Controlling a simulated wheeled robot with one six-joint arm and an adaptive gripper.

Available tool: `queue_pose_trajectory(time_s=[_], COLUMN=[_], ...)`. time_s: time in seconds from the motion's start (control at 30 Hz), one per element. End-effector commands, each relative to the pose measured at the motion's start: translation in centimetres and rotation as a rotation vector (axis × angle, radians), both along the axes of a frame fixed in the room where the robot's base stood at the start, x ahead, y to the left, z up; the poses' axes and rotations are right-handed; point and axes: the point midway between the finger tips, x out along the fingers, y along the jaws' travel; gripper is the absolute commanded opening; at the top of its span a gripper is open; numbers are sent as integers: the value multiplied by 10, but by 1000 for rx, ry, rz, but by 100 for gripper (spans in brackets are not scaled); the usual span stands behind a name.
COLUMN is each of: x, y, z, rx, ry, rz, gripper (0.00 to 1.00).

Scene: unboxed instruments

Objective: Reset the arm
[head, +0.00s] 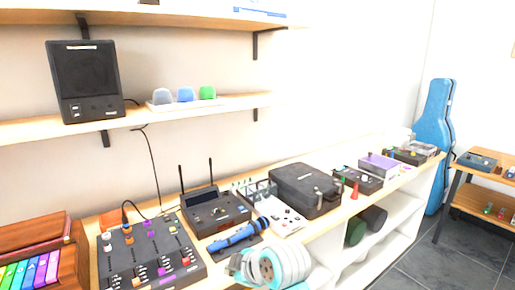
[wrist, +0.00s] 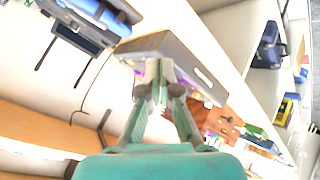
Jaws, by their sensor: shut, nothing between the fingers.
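My arm (head: 278,268), white and teal, shows at the bottom middle of the head view, in front of the shelf's front edge. My gripper (wrist: 159,72) points away from the wrist camera, with its fingertips together and nothing between them. Behind the fingertips in the wrist view is a grey slab-like unit (wrist: 190,62) with purple bits along its edge. I cannot tell whether the fingers touch it. In the head view my fingers are not clearly told apart from the arm.
The counter holds a pedal board (head: 150,255), a black unit with two antennas (head: 215,212), a blue cylindrical thing (head: 235,237) near my arm, a grey-white unit (head: 282,217) and a black case (head: 305,188). A speaker (head: 85,80) stands above. Open floor (head: 415,262) is at right.

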Motion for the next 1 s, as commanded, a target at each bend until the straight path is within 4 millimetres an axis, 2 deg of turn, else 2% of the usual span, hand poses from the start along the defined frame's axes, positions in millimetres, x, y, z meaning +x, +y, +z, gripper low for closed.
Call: queue_pose_trajectory(time_s=[0.27,0.47,0.7,1.0], x=[-14,-40,-87,-162], y=[-22,-51,-92,-142], z=[-52,-109,-168,-216], rx=[60,135,231,344], ry=[16,26,22,-1], rz=[-112,-250,-427,-624], gripper=[0,0,0,0])
